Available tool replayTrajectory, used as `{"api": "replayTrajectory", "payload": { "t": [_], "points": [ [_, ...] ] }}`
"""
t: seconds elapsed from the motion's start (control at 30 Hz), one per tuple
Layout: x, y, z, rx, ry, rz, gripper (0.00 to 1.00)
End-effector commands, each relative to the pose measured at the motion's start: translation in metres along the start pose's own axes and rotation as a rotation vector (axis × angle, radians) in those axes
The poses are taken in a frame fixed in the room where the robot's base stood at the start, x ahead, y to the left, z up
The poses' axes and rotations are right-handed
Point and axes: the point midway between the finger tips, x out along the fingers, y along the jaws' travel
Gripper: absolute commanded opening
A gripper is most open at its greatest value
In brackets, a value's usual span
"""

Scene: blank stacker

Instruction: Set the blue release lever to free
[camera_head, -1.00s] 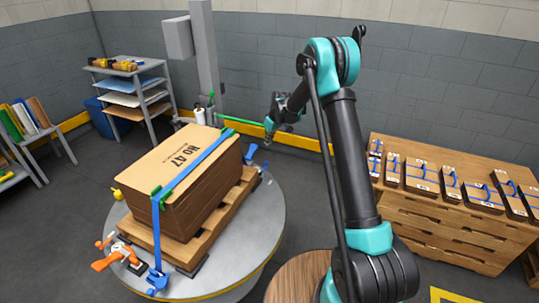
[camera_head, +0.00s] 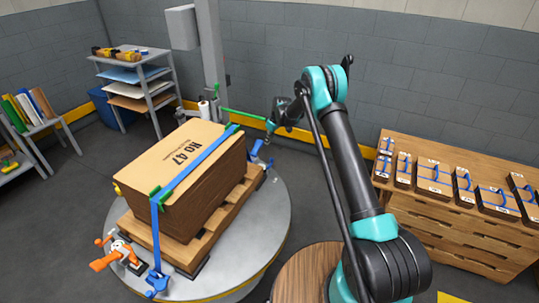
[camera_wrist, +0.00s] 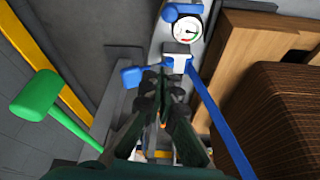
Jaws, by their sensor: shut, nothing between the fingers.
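The blue release lever (camera_head: 256,149) belongs to the strap's ratchet on the turntable (camera_head: 272,215), at the far right end of the boxed stack (camera_head: 188,160). In the wrist view a blue paddle-like piece (camera_wrist: 132,76), apparently this lever, lies just left of my fingertips, beside a grey ratchet body (camera_wrist: 177,59). My gripper (camera_wrist: 163,84) is shut and empty, pointing down at the mechanism. It also shows in the head view (camera_head: 271,126), just above and right of the ratchet. I cannot tell whether the fingers touch the lever. The fingers hide part of the mechanism.
A blue strap (camera_wrist: 222,120) runs from the ratchet along the stack, close right of my gripper. A round gauge (camera_wrist: 187,29) sits beyond it. A green-headed bar (camera_wrist: 38,95) stands at left. Orange-handled clamps (camera_head: 112,255) are at the turntable's near left.

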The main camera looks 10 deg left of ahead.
Motion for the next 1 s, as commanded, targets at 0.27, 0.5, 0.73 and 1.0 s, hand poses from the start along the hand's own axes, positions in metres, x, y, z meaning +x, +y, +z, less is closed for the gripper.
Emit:
{"api": "replayTrajectory", "payload": {
  "t": [0.27, 0.5, 0.73, 1.0],
  "points": [
    [0.025, 0.0, 0.0, -0.001, 0.0, 0.0, 0.0],
    [0.067, 0.0, 0.0, 0.001, 0.0, 0.0, 0.0],
    [0.1, 0.0, 0.0, 0.001, 0.0, 0.0, 0.0],
    [0.09, 0.0, 0.029, 0.001, 0.0, 0.0, 0.0]
  ]
}}
